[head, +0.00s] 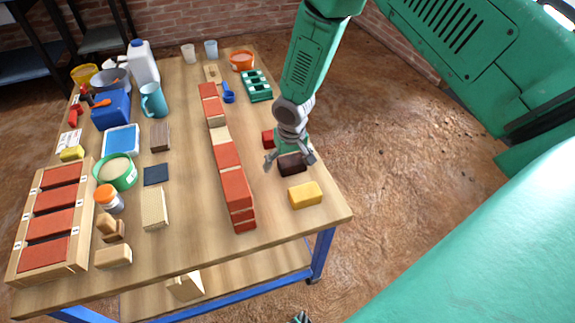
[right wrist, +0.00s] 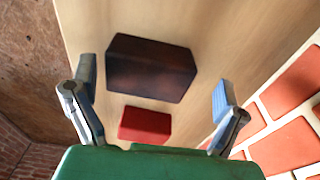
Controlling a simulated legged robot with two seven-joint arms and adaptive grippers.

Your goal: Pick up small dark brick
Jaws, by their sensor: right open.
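The small dark brick (head: 291,164) lies on the wooden table near its right edge in the head view. In the right wrist view the dark brick (right wrist: 150,67) lies ahead of the fingers, nearer the left finger. My right gripper (head: 290,163) is open above the dark brick, with its fingers spread to either side. It also shows in the right wrist view (right wrist: 154,96), with nothing between its fingertips that I can see held.
A red brick (head: 268,138) lies just behind the dark one, and a yellow brick (head: 305,195) in front. A row of red bricks (head: 234,188) runs along the table to the left. The table's right edge is close.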

